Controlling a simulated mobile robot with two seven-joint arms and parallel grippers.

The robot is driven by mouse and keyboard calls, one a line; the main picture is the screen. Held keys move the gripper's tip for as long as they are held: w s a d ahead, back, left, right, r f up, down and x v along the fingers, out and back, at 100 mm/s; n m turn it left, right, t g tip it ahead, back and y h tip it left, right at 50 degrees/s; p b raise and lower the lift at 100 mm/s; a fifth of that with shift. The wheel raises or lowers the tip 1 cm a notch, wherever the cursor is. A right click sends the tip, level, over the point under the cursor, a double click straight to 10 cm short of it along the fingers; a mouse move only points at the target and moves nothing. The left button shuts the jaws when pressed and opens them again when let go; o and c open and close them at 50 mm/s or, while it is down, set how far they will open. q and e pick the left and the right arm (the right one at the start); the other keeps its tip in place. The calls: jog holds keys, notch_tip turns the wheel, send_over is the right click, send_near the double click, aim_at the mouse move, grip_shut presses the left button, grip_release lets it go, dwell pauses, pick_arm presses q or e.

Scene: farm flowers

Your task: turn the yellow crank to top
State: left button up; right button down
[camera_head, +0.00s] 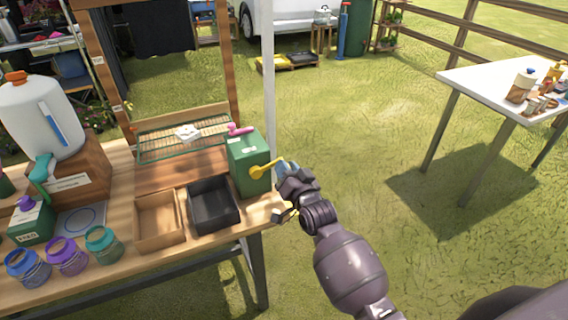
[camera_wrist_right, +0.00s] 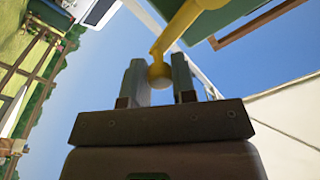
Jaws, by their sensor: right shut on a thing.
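The yellow crank (camera_head: 262,171) is on the right side of a green box (camera_head: 247,150) at the table's right end. Its arm points right and slightly up in the head view. My right gripper (camera_head: 284,180) is at the crank's outer end. In the right wrist view the crank's round yellow knob (camera_wrist_right: 160,74) sits between the two fingers of my right gripper (camera_wrist_right: 160,84), which are shut on it. The green box shows only in part there. My left gripper is not in view.
A black tray (camera_head: 231,222) and a wooden tray (camera_head: 142,238) lie left of the green box. A pink handle (camera_head: 240,129) tops the box. Several jars stand at the front left. Open grass lies to the right, before a white table (camera_head: 480,75).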

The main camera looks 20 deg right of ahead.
jog(key=shift+d+f+m, duration=0.1)
jog(key=shift+f+m, duration=0.6)
jog(key=shift+m, duration=0.4)
jog(key=shift+f+m, duration=0.7)
jog(key=shift+m, duration=0.4)
jog(key=shift+h, duration=0.3)
jog(key=c, duration=0.9)
grip_release()
jog(key=shift+c, duration=0.2)
jog(key=shift+s, duration=0.15)
jog(key=s, duration=1)
jog(key=shift+s+d+f, duration=0.15)
jog(key=shift+s+f, duration=0.1)
jog(key=shift+f, duration=0.15)
